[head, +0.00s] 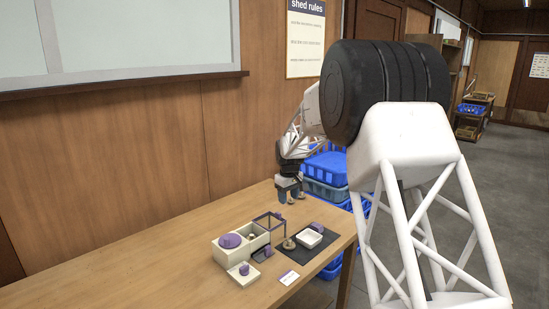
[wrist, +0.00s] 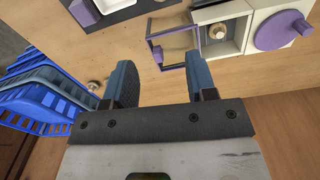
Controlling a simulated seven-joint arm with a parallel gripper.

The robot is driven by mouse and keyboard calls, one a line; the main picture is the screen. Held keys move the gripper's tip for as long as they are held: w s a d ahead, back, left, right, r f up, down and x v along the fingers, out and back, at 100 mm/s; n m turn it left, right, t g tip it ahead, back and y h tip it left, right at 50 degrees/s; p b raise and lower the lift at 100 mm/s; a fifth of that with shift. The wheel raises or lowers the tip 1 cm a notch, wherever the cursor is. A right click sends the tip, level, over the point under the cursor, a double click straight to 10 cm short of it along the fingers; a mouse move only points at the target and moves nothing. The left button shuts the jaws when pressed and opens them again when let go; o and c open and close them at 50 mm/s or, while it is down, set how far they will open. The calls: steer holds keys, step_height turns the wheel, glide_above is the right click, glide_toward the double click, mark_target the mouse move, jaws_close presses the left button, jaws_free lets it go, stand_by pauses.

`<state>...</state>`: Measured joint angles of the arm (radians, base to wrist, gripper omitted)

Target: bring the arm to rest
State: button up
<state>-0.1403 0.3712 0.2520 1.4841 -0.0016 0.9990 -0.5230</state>
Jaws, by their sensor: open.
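My gripper (head: 290,192) hangs above the far part of the wooden table (head: 130,267), fingers pointing down.
A dark mat (head: 303,263) lies under the tray. Blue crates (head: 326,168) stand beyond the table's end. The near left tabletop is clear.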

steer(key=s+d+r+m, duration=0.1)
steer(key=s+d+r, duration=0.3)
steer(key=s, duration=0.6)
steer(key=s+d+r+m+t, duration=0.1)
steer(key=s+d+r+m, duration=0.1)
steer(key=s+r, duration=0.6)
steer(key=s+d+r+m, duration=0.1)
steer(key=s+d+r, duration=0.2)
steer(key=s, duration=0.9)
steer(key=s+d+f+m, duration=0.2)
steer(key=s, duration=1.4)
steer(key=s+d+f+m+t, duration=0.1)
steer(key=s+d+f, duration=0.1)
steer(key=s, duration=1.4)
steer(key=shift+s+d+m, duration=0.15)
steer(key=shift+m, duration=0.25)
